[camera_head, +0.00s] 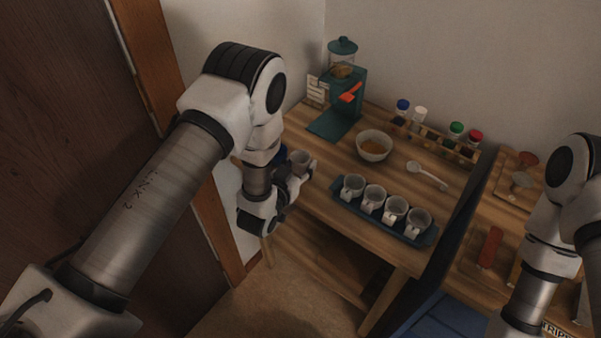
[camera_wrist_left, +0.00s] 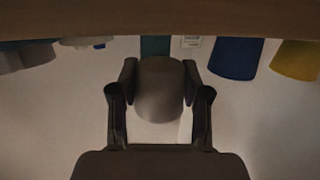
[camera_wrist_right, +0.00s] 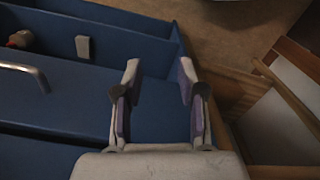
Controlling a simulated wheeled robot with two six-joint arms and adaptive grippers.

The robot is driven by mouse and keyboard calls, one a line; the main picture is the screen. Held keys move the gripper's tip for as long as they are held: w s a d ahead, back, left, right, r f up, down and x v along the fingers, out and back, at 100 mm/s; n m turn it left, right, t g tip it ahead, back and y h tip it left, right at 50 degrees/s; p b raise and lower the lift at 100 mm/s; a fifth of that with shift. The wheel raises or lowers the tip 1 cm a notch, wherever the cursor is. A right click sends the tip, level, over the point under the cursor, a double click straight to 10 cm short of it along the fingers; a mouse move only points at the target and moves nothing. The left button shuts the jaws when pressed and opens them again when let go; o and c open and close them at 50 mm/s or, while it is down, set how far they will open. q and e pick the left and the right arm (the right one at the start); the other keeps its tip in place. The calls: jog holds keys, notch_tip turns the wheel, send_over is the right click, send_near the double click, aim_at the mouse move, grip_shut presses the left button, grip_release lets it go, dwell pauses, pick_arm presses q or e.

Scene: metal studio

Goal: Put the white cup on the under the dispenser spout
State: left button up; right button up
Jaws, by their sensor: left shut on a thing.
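The white cup (camera_head: 300,158), greyish in this light, is held in my left gripper (camera_head: 297,170) at the left edge of the wooden table. In the left wrist view the cup (camera_wrist_left: 160,88) sits between the two fingers, which are shut on it. The teal dispenser (camera_head: 357,110) stands at the back left of the table, with a clear jar, an orange-red lever (camera_head: 350,93) and a flat base plate (camera_head: 332,125). The held cup is apart from the dispenser, in front and left of it. My right gripper (camera_wrist_right: 155,95) is open and empty.
A dark tray (camera_head: 372,218) with several white cups lies at the table's front. A bowl (camera_head: 373,147) and a spoon (camera_head: 425,174) lie behind it. A wooden rack (camera_head: 437,143) with coloured-lid jars is at the back. Blue drawers (camera_wrist_right: 55,105) are below my right gripper.

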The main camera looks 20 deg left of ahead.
pick_arm(q)
notch_tip(320, 180, down, 3)
jog(key=shift+s+r+p, duration=0.1)
jog(key=shift+s+p, duration=0.05)
jog(key=shift+p, duration=0.15)
jog(key=shift+f, duration=0.2)
jog(key=shift+f+b, duration=0.15)
jog(key=shift+b, duration=0.15)
jog(key=o, duration=0.8)
jog(key=shift+s, duration=0.1)
jog(key=v, duration=0.3)
jog(key=b+v, duration=0.1)
jog(key=v, duration=0.3)
jog(key=shift+s+d+f, duration=0.1)
jog(key=shift+s+d, duration=0.05)
jog(key=shift+s, duration=0.25)
